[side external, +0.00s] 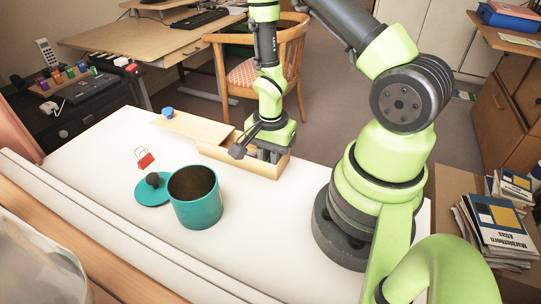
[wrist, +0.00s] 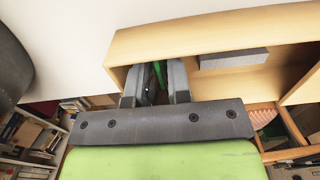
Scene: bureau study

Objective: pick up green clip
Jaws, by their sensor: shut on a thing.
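The green clip (wrist: 160,72) shows as a thin green strip between my fingers in the wrist view; most of it is hidden by them. My gripper (wrist: 155,84) is shut on it, with the fingertips at one end of an open wooden box (wrist: 210,40). In the side view my gripper (side external: 268,153) points down over the right end of the same box (side external: 245,160). The clip cannot be seen there. I cannot tell whether it touches the box floor.
A grey block (wrist: 233,60) lies in the box. A wooden panel with a blue knob (side external: 168,113) extends left of it. A red clip (side external: 145,160), teal pot (side external: 197,210) and teal lid (side external: 146,195) stand on the white table, whose front middle is clear.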

